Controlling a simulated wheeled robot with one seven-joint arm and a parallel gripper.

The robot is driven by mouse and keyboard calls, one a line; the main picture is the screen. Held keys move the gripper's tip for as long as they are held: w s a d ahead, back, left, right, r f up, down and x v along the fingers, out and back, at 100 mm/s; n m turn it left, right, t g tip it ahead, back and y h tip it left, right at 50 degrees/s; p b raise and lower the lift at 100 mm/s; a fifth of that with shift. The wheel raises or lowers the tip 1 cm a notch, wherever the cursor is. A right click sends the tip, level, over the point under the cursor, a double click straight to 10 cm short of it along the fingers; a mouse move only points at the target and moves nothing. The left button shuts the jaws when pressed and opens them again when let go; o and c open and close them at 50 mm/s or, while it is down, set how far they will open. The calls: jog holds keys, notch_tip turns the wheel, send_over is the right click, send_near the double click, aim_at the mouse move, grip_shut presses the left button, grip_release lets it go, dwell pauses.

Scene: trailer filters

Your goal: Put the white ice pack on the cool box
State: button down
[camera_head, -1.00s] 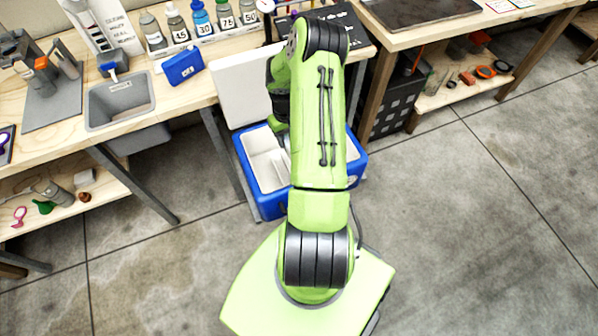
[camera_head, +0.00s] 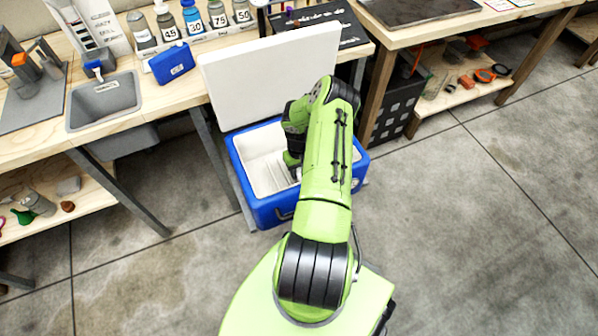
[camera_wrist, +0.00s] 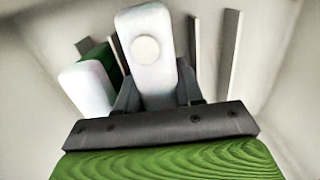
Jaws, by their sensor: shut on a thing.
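The cool box (camera_head: 268,212) is blue outside and white inside, and stands open on the floor. Its white lid (camera_head: 270,75) is tipped up behind it. My gripper (camera_wrist: 157,95) is down inside the box, shut on the white ice pack (camera_wrist: 147,50), whose round cap faces the wrist camera. Thin upright dividers (camera_wrist: 232,55) show to the right of the pack. A second white item (camera_wrist: 86,88) and a green one (camera_wrist: 98,62) show to its left. In the head view my arm hides the held pack. Whether the pack touches the box floor cannot be told.
A wooden bench behind carries a sink (camera_head: 103,100), a blue pack (camera_head: 171,63) and several numbered bottles (camera_head: 193,18). A bench leg (camera_head: 215,160) stands close to the box's left side. A black crate (camera_head: 392,118) is to the right. Floor at right is clear.

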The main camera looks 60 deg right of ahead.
jog(key=shift+r, duration=0.15)
jog(key=c, duration=0.7)
grip_release()
